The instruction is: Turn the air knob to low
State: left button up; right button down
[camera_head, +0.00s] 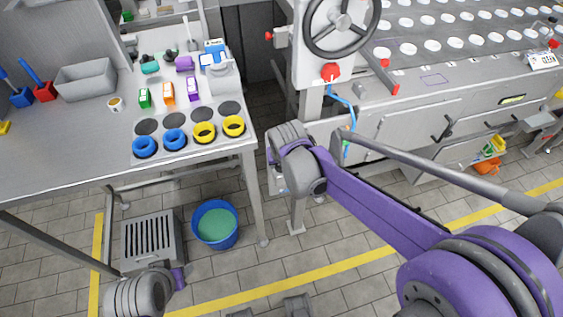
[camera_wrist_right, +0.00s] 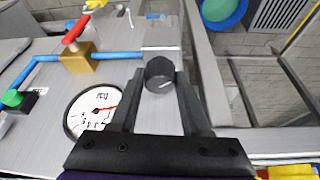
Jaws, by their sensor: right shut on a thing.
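In the right wrist view, the air knob (camera_wrist_right: 160,72) is a dark round knob with a light pointer line on its face. It sits on a grey panel. My right gripper (camera_wrist_right: 161,92) is shut on it, one finger on each side. The pointer line slants down to the right in that view; I cannot read any setting labels. A white round gauge (camera_wrist_right: 93,110) with a red needle is left of the knob. In the head view, my right wrist hides the knob and fingers. My left arm shows at the bottom left, but its fingers are not visible.
In the head view, a table (camera_head: 60,150) with rings and boxes stands left, and a blue bucket (camera_head: 214,224) is on the floor. A handwheel (camera_head: 341,20) is above.

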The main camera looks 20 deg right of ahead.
jog(key=n+y, duration=0.1)
jog(key=n, duration=0.3)
jog(key=shift+d+n+y, duration=0.15)
jog(key=shift+n+y, duration=0.15)
jog(key=shift+y, duration=0.1)
jog(key=shift+c, duration=1.8)
grip_release()
